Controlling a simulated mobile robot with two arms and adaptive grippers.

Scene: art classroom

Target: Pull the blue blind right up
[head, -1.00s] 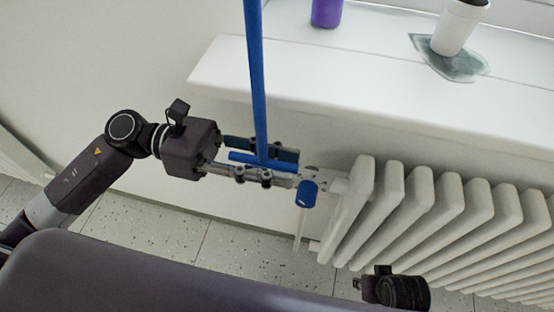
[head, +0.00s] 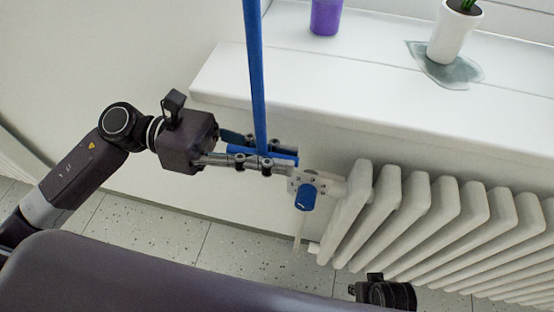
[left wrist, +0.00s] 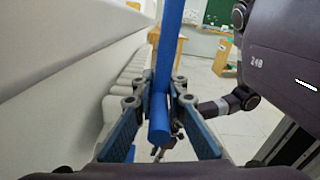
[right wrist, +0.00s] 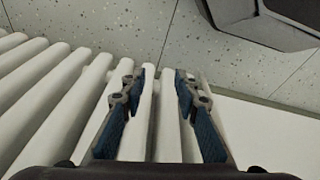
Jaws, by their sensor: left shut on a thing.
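A blue cord or rod (head: 255,75) hangs down past the sill edge and ends in a short blue crosswise handle (head: 287,151). The blind itself is out of view. My left gripper (head: 268,158) is shut on the blue handle, just left of the radiator. In the left wrist view the handle (left wrist: 159,134) lies between the two fingers, with the rod (left wrist: 167,50) rising above it. My right gripper (right wrist: 160,88) is open and empty over the radiator, and part of it shows at the bottom of the head view (head: 384,293).
A white radiator (head: 410,210) stands below the white windowsill (head: 350,70), with a blue valve knob (head: 305,197) close to my left fingertips. A purple cup (head: 326,15) and a white plant pot (head: 452,35) are on the sill. Floor shows at left.

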